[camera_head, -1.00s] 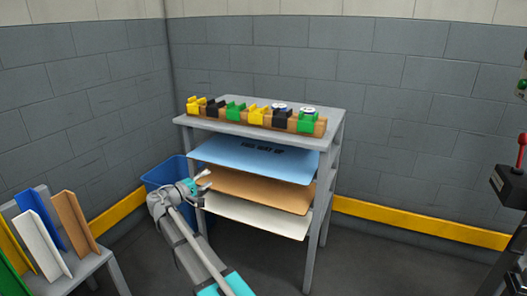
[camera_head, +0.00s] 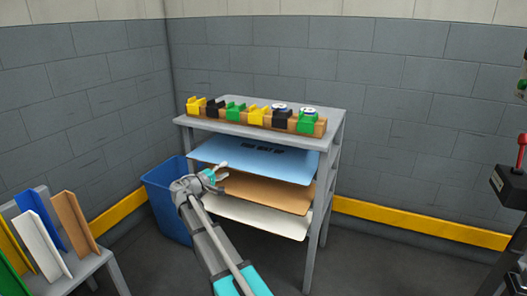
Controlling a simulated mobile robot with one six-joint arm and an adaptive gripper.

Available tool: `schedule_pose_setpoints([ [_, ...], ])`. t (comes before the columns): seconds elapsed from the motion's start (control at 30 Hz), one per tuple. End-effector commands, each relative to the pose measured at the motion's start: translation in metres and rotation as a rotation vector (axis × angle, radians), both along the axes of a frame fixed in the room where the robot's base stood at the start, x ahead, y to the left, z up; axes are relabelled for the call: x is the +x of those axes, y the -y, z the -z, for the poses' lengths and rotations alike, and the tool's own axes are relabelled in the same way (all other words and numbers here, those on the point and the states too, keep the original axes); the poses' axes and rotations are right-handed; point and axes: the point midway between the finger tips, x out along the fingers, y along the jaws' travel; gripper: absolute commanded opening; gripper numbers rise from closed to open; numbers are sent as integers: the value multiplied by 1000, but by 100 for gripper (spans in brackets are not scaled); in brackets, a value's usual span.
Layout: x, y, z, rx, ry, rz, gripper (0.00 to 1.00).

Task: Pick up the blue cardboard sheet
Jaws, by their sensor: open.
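The blue cardboard sheet (camera_head: 280,165) lies flat on the top level of the grey rack (camera_head: 330,145), under the rack's tabletop. It carries dark printed lettering near its back. My gripper (camera_head: 222,176) is open and empty at the sheet's front left edge, apart from it or just in front of it; I cannot tell the exact gap. An orange-brown sheet (camera_head: 280,194) and a white sheet (camera_head: 265,217) lie on the levels below. My gripper and wrist hide the left ends of these lower sheets.
A wooden strip with yellow, black and green holders (camera_head: 257,115) stands on the rack top. A blue bin (camera_head: 163,200) is left of the rack. A stand with upright coloured panels (camera_head: 45,230) is at lower left. A red-knobbed lever (camera_head: 520,150) is at right.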

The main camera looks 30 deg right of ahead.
Motion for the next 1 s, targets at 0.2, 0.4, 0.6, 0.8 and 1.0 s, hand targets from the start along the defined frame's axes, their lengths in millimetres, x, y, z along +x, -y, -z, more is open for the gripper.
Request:
schedule_pose_setpoints([
  [0.2,2,3,0,0,0,0,51],
  [0.4,10,18,-2,0,0,1,51],
  [0.6,18,39,-2,0,0,0,51],
  [0.8,21,47,-2,0,0,0,51],
  [1.0,21,47,-2,0,0,-1,51],
])
